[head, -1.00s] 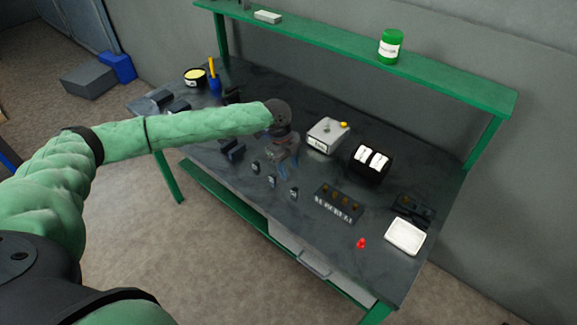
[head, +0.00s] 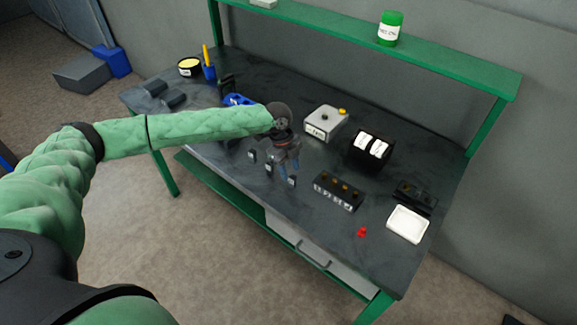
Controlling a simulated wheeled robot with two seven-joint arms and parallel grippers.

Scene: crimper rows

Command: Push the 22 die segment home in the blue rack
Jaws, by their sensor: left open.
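The blue rack (head: 236,99) lies on the bench behind my left forearm. Only its upper part shows, and the forearm hides the rest. I cannot make out the 22 die segment or any number on it. Several small dark pieces with pale faces stand on the bench near my gripper, one of them a small dark piece (head: 252,155) to its left. My left gripper (head: 285,172) points down over the middle of the bench, open, with nothing seen between its fingers. It is right of and nearer than the blue rack. My right gripper is not in view.
A grey box with a yellow button (head: 326,122), a black holder with white labels (head: 371,150), a dark block with brass tops (head: 338,191), a white tray (head: 408,224) and a red piece (head: 362,232) stand to the right. A green shelf (head: 450,75) spans the back.

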